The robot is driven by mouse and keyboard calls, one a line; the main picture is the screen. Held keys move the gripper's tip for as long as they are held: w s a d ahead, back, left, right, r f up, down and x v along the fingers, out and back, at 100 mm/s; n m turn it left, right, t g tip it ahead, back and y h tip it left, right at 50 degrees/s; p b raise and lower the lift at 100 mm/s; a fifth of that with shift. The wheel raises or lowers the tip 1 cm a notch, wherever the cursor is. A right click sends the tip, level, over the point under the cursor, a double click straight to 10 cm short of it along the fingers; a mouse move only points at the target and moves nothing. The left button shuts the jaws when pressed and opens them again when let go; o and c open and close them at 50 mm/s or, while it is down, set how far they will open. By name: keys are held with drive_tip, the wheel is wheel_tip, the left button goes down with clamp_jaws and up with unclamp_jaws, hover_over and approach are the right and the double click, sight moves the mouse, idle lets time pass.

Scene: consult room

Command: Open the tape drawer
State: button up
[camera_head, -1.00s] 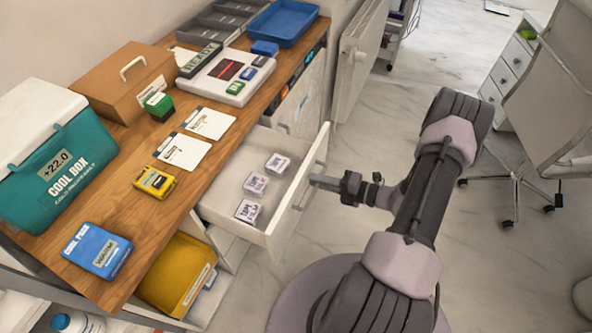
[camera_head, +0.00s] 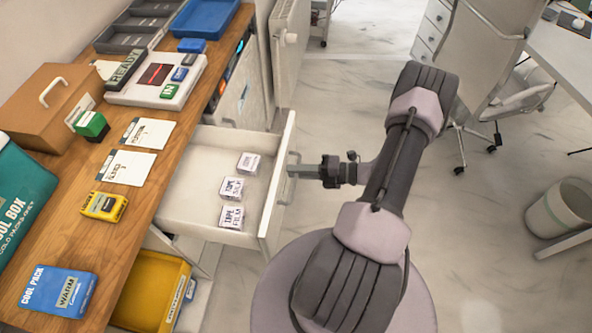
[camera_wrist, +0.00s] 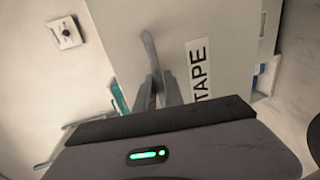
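The tape drawer (camera_head: 172,208) is a white drawer pulled well out from under the wooden counter. Three small white tape boxes (camera_head: 232,188) lie in a row inside it. Its front carries a bar handle (camera_head: 282,192), and the wrist view shows the front with a TAPE label (camera_wrist: 198,68). My gripper (camera_head: 293,170) is at the handle, outside the drawer front. In the wrist view its fingers (camera_wrist: 157,92) are close together around the handle bar (camera_wrist: 150,48) and appear shut on it. The exact contact is partly hidden.
The counter (camera_head: 150,205) holds a scanner-like tray (camera_head: 190,92), cards, a yellow device (camera_head: 103,206), a blue cool pack (camera_head: 58,291) and a brown box (camera_head: 45,105). A yellow bin (camera_head: 150,290) sits below.

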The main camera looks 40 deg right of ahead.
idle(0.4)
drive_tip(key=p+v, duration=0.2)
drive_tip(key=v, duration=1.5)
drive_tip(key=shift+s+d+p, duration=0.1)
drive_tip(key=shift+s+p, duration=0.1)
drive_tip(key=shift+p, duration=0.2)
